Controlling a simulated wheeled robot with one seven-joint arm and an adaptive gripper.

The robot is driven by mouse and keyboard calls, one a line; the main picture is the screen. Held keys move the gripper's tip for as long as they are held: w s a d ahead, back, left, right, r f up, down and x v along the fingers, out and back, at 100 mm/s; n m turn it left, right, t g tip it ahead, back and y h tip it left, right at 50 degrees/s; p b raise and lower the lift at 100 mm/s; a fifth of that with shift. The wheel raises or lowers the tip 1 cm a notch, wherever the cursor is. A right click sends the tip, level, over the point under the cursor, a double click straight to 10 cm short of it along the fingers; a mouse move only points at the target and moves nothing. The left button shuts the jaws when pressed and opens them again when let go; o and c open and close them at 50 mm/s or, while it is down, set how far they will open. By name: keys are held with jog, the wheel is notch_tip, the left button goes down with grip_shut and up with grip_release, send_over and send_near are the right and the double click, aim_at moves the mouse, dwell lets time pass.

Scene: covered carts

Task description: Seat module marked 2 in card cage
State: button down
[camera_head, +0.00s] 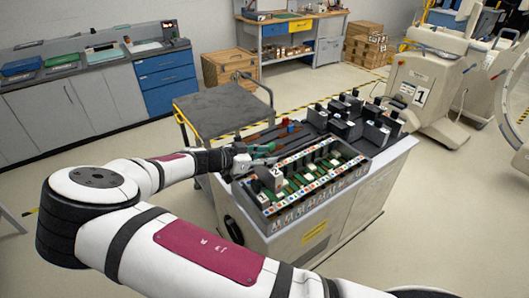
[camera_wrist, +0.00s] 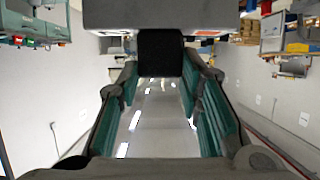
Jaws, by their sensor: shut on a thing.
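The module marked 2 (camera_head: 270,178) is a grey block with its number on the side facing the camera. It is over the left end of the card cage (camera_head: 318,196), and I cannot tell whether it touches the cage. My gripper (camera_head: 262,150), with teal finger pads, is shut on the module's black handle. In the wrist view the black handle (camera_wrist: 160,52) sits between the fingertips of my gripper (camera_wrist: 160,75), with the grey module body (camera_wrist: 160,15) beyond it. The cage shows green boards and rows of coloured labels; its slot under the module is hidden.
Several dark and grey modules (camera_head: 350,128) stand on the cart top behind the cage. Tools with dark handles (camera_head: 270,134) lie behind my gripper. A grey-topped cart (camera_head: 222,105) stands at the back left. A white machine (camera_head: 430,85) stands at the right.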

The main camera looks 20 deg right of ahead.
aim_at(264, 176)
jog(key=shift+f+b, duration=0.85)
jog(key=shift+f, duration=3.45)
jog(key=c, duration=1.1)
grip_release()
jog(key=shift+o, duration=0.2)
jog(key=shift+f, duration=0.1)
jog(key=v, duration=1.2)
jog(key=shift+d, duration=0.1)
